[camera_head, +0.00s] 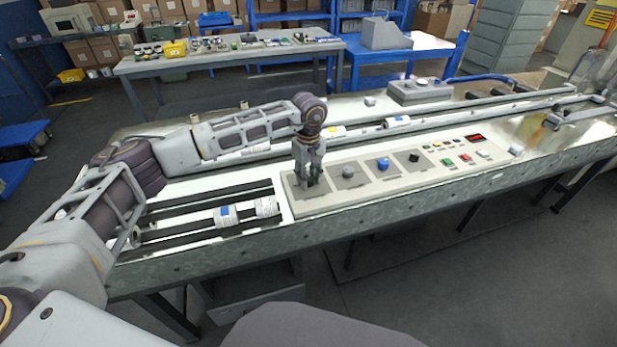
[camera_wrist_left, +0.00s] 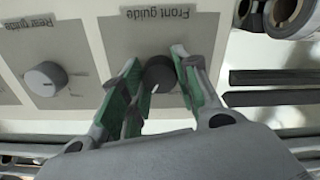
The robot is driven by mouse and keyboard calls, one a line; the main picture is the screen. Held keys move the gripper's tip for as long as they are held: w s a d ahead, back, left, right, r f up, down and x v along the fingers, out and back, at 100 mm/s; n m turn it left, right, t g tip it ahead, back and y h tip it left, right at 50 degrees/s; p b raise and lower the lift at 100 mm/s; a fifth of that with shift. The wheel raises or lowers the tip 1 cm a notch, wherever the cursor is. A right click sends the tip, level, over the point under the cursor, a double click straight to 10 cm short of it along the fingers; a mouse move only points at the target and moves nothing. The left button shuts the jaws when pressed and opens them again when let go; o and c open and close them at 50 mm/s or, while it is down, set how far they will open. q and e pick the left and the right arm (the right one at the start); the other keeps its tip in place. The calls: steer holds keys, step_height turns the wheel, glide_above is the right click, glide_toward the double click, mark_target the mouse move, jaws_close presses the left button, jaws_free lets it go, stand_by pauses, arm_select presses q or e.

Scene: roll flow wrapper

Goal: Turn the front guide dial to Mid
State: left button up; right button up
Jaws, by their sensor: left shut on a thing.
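The front guide dial (camera_wrist_left: 158,74) is a dark round knob with a pale pointer mark, on a grey square plate labelled "Front guide" (camera_wrist_left: 160,14) in the left wrist view. My left gripper (camera_wrist_left: 156,80) points down at this plate, its green-padded fingers on either side of the knob and shut on it. In the head view my left gripper (camera_head: 312,183) stands over the leftmost plate of the control panel (camera_head: 325,204) and hides most of the dial. The position words around the dial are not readable. My right gripper is not in view.
A grey rear guide dial (camera_wrist_left: 45,79) sits beside it. Farther right on the panel are a blue knob (camera_head: 383,164), a black knob (camera_head: 413,156) and several buttons. Labelled rolls (camera_head: 227,216) lie on dark rails to the left.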

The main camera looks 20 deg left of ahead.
mark_target(309, 178)
arm_select(q)
steer(key=o, duration=1)
steer(key=shift+r, duration=6.05)
